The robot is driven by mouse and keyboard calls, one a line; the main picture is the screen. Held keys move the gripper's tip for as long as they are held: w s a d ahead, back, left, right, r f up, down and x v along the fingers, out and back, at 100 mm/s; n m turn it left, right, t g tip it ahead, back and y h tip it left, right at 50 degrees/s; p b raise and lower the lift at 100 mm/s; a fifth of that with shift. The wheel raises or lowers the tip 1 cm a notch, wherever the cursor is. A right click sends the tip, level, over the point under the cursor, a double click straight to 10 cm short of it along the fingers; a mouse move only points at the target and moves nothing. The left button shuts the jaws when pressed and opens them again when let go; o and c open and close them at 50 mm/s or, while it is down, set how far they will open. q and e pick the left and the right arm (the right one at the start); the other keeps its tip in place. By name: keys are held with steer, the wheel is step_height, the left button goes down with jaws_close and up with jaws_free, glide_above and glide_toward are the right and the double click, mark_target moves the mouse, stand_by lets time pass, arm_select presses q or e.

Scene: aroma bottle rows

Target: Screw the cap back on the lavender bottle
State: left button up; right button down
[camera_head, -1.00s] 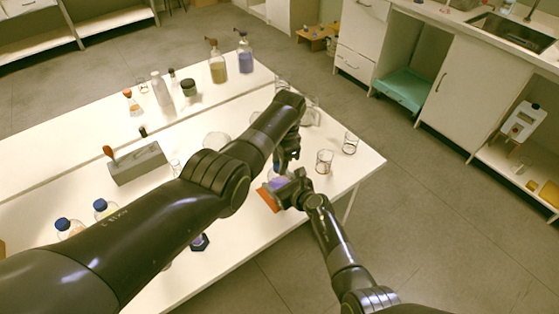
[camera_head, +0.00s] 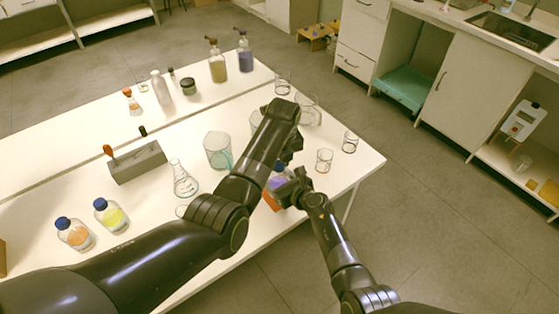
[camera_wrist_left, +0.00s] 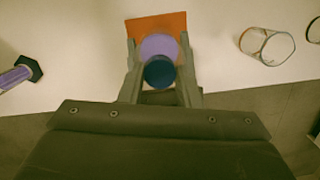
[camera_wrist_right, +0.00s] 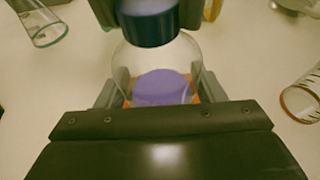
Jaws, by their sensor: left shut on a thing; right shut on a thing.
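The lavender bottle (camera_head: 276,183) holds purple liquid and stands over an orange mat (camera_wrist_left: 142,22) near the table's front right edge. My right gripper (camera_head: 281,189) is shut on its body; in the right wrist view its fingers flank the glass, with purple liquid (camera_wrist_right: 162,88) inside. The dark blue cap (camera_wrist_right: 148,24) is over the bottle's mouth. My left gripper (camera_wrist_left: 159,72) is shut on the cap from above; its fingers sit on both sides of it. The neck is hidden, so I cannot tell whether the cap's threads are engaged.
Empty beakers (camera_head: 324,160) stand right of the bottle. A flask (camera_head: 184,182) and large beaker (camera_head: 217,150) stand left.

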arm_select(q)
steer(key=m, duration=0.7)
steer(key=shift+h, duration=0.4)
steer(key=o, duration=0.9)
steer(key=shift+o, duration=0.2)
steer(key=shift+r, duration=2.25)
steer(key=shift+c, duration=0.2)
